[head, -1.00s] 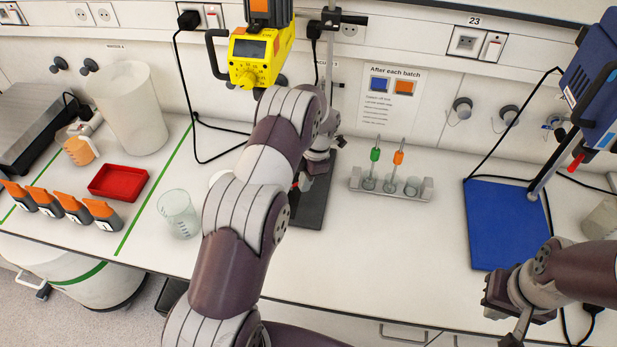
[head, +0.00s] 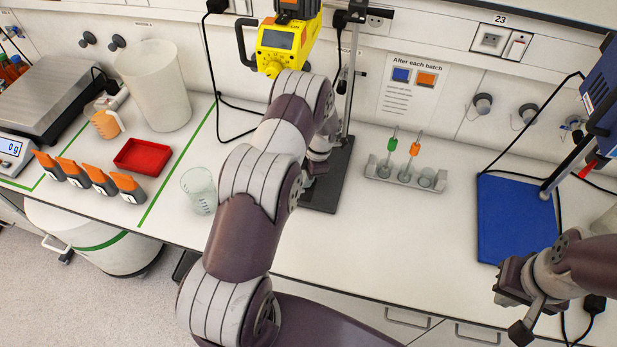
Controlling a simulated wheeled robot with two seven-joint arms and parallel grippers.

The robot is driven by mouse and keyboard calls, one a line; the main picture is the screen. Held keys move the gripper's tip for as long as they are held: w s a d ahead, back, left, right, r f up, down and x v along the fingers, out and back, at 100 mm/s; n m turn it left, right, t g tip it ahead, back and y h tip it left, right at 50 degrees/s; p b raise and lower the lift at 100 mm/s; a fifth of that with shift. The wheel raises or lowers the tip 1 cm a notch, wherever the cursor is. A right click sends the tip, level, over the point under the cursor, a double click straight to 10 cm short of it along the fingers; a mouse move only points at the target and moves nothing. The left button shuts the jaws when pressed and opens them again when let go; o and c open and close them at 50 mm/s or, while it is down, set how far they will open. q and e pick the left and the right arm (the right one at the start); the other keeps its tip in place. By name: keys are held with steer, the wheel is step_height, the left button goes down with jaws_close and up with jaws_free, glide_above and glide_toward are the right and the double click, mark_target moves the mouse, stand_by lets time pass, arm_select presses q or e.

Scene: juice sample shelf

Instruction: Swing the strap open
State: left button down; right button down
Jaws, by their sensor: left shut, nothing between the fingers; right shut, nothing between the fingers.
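I cannot make out the strap; my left arm covers much of the stirrer stand. The yellow stirrer (head: 288,40) with a display and knob hangs on its upright rod above a dark base plate (head: 325,190). My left gripper (head: 316,168) is shut and empty, low in front of the stand over the base plate. It is mostly hidden behind my own wrist, and I cannot tell whether it touches anything. My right gripper (head: 516,295) is shut and empty at the table's front edge, in front of the blue plate (head: 512,222).
A glass beaker (head: 199,190) stands left of my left arm. A rack (head: 384,172) with a green and an orange stirring rod stands right of the stand. A red tray (head: 142,156) and several orange-topped holders (head: 90,178) lie further left. The front middle of the table is clear.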

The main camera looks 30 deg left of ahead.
arm_select(q)
steer(key=shift+s+m, duration=0.3)
steer(key=shift+s+a+f+m+b, duration=0.2)
steer(key=shift+s+a+m+b, duration=0.3)
steer(key=shift+s+m+b, duration=0.5)
steer(key=s+a+m+t+b, duration=0.3)
steer(key=a+m+b, duration=0.5)
steer(key=a+m, duration=0.4)
steer(key=a, duration=0.4)
steer(key=shift+s+r+m, duration=0.15)
steer(key=shift+s+m, duration=0.2)
steer(key=shift+m, duration=0.05)
steer(key=shift+r, duration=0.1)
